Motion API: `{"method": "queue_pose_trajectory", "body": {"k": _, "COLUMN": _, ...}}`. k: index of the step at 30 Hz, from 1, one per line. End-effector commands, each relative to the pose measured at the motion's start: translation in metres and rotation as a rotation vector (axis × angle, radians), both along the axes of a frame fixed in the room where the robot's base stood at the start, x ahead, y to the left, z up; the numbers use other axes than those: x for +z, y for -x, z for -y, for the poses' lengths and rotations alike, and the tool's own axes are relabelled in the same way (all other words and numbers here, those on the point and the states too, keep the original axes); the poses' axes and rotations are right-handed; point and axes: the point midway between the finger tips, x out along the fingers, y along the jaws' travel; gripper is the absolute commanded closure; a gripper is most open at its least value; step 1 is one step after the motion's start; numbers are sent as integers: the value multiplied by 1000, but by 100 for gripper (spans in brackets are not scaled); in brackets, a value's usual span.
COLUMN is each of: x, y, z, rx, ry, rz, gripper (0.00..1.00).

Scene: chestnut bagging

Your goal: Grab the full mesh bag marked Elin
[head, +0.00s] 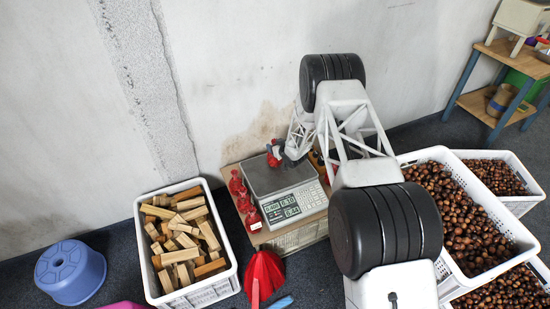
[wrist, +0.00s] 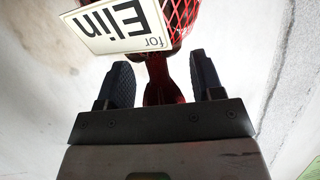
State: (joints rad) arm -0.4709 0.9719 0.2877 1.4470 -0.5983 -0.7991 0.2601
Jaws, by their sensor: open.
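A red mesh bag with a white tag reading "for Elin" fills the top of the wrist view; its mesh body (wrist: 180,15) and tag (wrist: 118,25) show there. Its narrow red neck (wrist: 156,75) lies between the two dark fingers of my gripper (wrist: 160,70). The fingers are open, with a gap visible on each side of the neck. In the head view, my gripper (head: 284,152) is over the scale (head: 285,185), close to a red bag (head: 273,156) at the back of its plate. My arm hides part of that area.
More red bags (head: 238,186) stand left of the scale. A red cone-shaped thing (head: 264,274) is in front. A crate of wood blocks (head: 228,255) stands left, with a blue stool (head: 70,272) beyond. Chestnut crates (head: 528,240) fill the right. The wall (head: 230,70) is close behind.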

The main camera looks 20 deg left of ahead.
Motion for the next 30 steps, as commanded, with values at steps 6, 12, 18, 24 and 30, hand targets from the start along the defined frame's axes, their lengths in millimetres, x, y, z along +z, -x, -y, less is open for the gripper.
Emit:
{"method": "queue_pose_trajectory", "body": {"k": 6, "x": 0, "y": 0, "z": -1, "rx": 0, "ry": 0, "rz": 0, "gripper": 39}}
{"method": "queue_pose_trajectory", "body": {"k": 12, "x": 0, "y": -1, "z": -1, "rx": 0, "ry": 0, "rz": 0, "gripper": 39}}
{"method": "queue_pose_trajectory", "body": {"k": 18, "x": 0, "y": 0, "z": -1, "rx": 0, "ry": 0, "rz": 0, "gripper": 44}}
{"method": "queue_pose_trajectory", "body": {"k": 24, "x": 0, "y": 0, "z": -1, "rx": 0, "ry": 0, "rz": 0, "gripper": 75}}
{"method": "queue_pose_trajectory", "body": {"k": 30, "x": 0, "y": 0, "z": -1, "rx": 0, "ry": 0, "rz": 0, "gripper": 100}}
